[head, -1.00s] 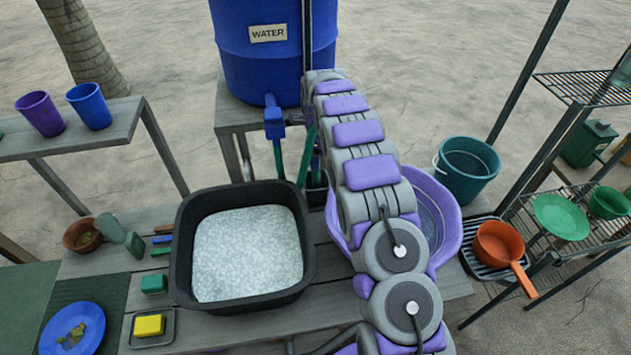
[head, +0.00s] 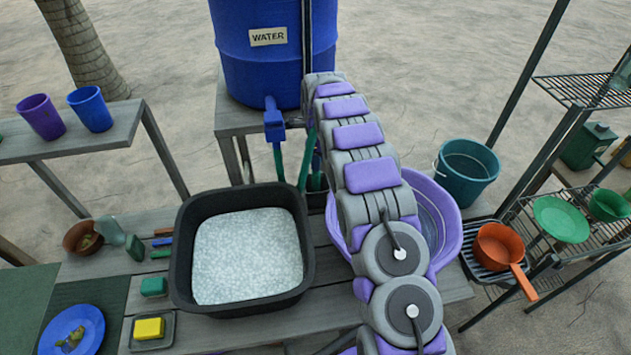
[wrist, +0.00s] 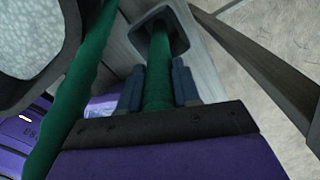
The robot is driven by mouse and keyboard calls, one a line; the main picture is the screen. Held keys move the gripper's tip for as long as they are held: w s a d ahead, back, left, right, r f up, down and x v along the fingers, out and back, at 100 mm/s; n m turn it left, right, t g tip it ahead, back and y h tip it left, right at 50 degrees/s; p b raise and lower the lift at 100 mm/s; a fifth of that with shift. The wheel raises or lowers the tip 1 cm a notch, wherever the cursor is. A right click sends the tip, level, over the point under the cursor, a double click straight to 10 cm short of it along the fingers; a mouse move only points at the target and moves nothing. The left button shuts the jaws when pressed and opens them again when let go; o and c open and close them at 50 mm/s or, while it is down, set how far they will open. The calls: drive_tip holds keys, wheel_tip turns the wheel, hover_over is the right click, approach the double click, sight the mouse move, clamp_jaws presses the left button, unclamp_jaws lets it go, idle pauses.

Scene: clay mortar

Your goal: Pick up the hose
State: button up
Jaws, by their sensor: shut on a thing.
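The green hose (head: 306,160) shows in the head view below the blue tap of the water barrel, partly hidden behind my arm. In the wrist view a length of the green hose (wrist: 158,75) comes out of a dark square holder (wrist: 180,28) and runs between the two blue-grey fingers of my gripper (wrist: 158,88). The gripper is shut on the hose. Another green length crosses the left of the wrist view. My gripper is hidden behind my arm in the head view.
A black basin of suds (head: 180,265) stands on the bench, with a purple tub (head: 450,225) right of my arm. The blue water barrel (head: 235,60) stands behind. A teal bucket (head: 468,180) and an orange pan (head: 497,245) are at the right.

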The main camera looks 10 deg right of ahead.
drive_tip(key=shift+c, duration=0.5)
drive_tip(key=shift+r, duration=0.2)
clamp_jaws()
wheel_tip(320, 180, up, 20)
drive_tip(key=p, duration=0.9)
drive_tip(key=shift+f, duration=0.15)
